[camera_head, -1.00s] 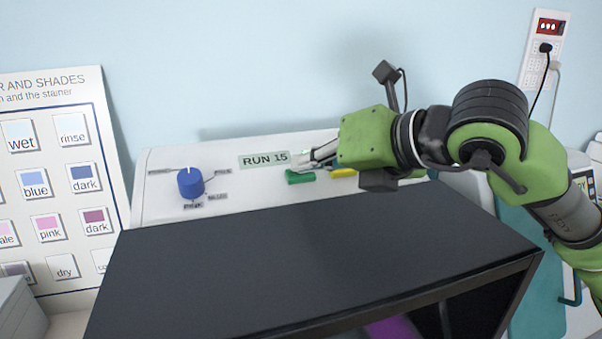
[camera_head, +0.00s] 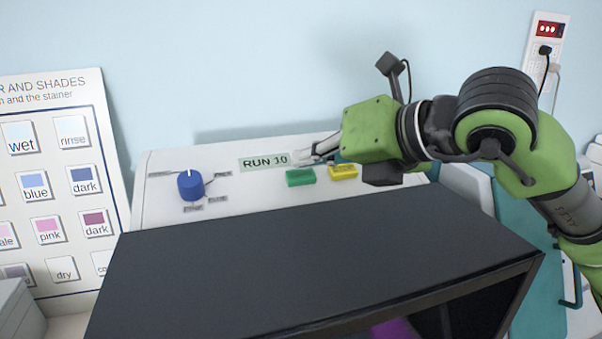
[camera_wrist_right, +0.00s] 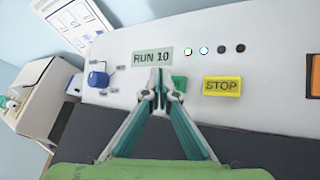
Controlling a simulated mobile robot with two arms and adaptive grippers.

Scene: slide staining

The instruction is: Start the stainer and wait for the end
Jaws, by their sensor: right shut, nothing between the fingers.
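The stainer has a white sloped panel (camera_head: 240,196) above a dark box-like front (camera_head: 310,255). Its display (camera_head: 265,162) reads "RUN 10", also in the right wrist view (camera_wrist_right: 152,57). A blue knob (camera_head: 190,185) is at the panel's left. A green button (camera_head: 300,177) is below the display, with a yellow button (camera_head: 342,172) to its right, marked STOP in the right wrist view (camera_wrist_right: 221,86). My right gripper (camera_head: 310,156) is shut and empty, just above the green button, partly hiding it in the wrist view. My left gripper is not in view.
A shade chart (camera_head: 52,185) stands at the left. In the wrist view, a row of small round lights (camera_wrist_right: 221,49) sits right of the display, two lit and two dark. A wall socket (camera_head: 543,52) with cables is at the upper right.

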